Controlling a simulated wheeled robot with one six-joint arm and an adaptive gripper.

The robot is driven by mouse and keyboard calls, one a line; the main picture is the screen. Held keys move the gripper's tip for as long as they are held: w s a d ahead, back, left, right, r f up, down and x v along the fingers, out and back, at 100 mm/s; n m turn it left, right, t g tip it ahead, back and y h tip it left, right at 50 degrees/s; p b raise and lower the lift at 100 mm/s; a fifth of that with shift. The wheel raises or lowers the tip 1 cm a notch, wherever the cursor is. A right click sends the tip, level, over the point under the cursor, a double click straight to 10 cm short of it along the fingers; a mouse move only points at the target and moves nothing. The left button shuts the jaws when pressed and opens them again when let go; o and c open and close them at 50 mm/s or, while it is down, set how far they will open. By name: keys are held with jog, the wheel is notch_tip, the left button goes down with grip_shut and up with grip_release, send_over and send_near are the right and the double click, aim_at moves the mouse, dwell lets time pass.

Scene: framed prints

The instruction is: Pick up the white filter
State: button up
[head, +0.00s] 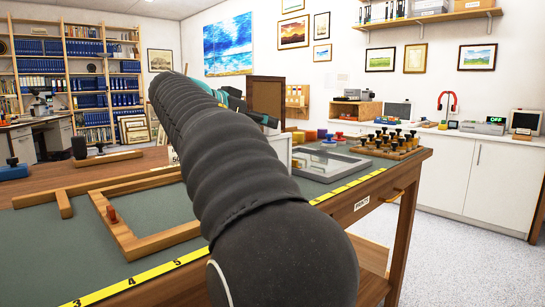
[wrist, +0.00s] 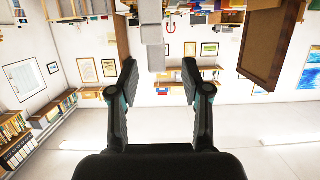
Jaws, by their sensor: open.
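I cannot pick out a white filter with certainty. In the head view a white boxy thing (head: 281,150) on the workbench is mostly hidden behind my arm. In the wrist view, which is upside down, pale block-like things (wrist: 151,28) show at the top centre, beyond the fingertips; I cannot tell whether one is the filter.
The bench (head: 150,215) carries a wooden frame (head: 125,232), a grey glazed frame (head: 328,163) and a rack of black-knobbed tools (head: 388,143). A brown upright panel (head: 266,97) stands behind my arm. Yellow measuring strips run along the bench's front edge. Floor at right is clear.

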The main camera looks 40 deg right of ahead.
jog(key=shift+x, duration=1.8)
jog(key=shift+s, duration=0.2)
grip_shut()
jog(key=shift+r, duration=0.15)
jog(key=shift+r, duration=0.25)
notch_tip(320, 180, up, 4)
jog(key=shift+s+d+f+p, duration=0.1)
jog(key=shift+s+d+p, duration=0.1)
jog(key=shift+p, duration=0.4)
jog(key=s+d+r, duration=0.6)
jog(key=s+d, duration=0.1)
jog(key=s, duration=0.1)
jog(key=shift+d+r+p, duration=0.2)
jog(key=shift+d+p, duration=0.05)
jog(key=shift+p, duration=0.05)
jog(key=shift+s+a, duration=0.15)
